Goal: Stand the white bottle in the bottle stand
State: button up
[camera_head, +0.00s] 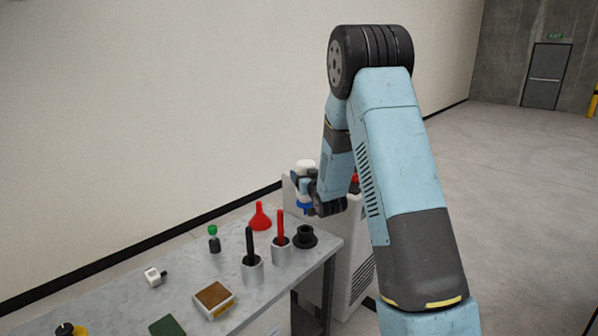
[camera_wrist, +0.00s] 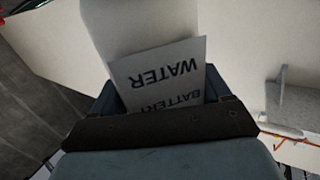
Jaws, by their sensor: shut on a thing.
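The white bottle (camera_head: 305,164) is held up off the bench in my gripper (camera_head: 305,186), above and beyond the bench's far right end. A blue part shows at its lower end in the head view; I cannot tell whether it is the cap. In the wrist view the bottle (camera_wrist: 135,25) fills the upper middle, its label reading WATER and BATTERY upside down. The gripper is shut on the bottle, its jaws around the sides. A black flanged round piece (camera_head: 305,237), seemingly the bottle stand, sits on the bench's right corner below the bottle, apart from it.
Beside the stand are two grey cups holding a red-handled tool (camera_head: 280,226) and a black-handled tool (camera_head: 249,243). A red funnel (camera_head: 260,217), a green-capped bottle (camera_head: 214,240) and a brown-topped box (camera_head: 214,298) also stand on the bench. A white cabinet (camera_head: 352,240) stands behind the bench end.

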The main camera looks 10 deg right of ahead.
jog(key=shift+w+d, duration=0.25)
jog(key=shift+d, duration=0.1)
jog(key=shift+a, duration=0.15)
jog(key=shift+a, duration=0.1)
jog(key=shift+f, duration=2.8)
jog(key=shift+f, duration=0.15)
jog(key=shift+f, duration=2.45)
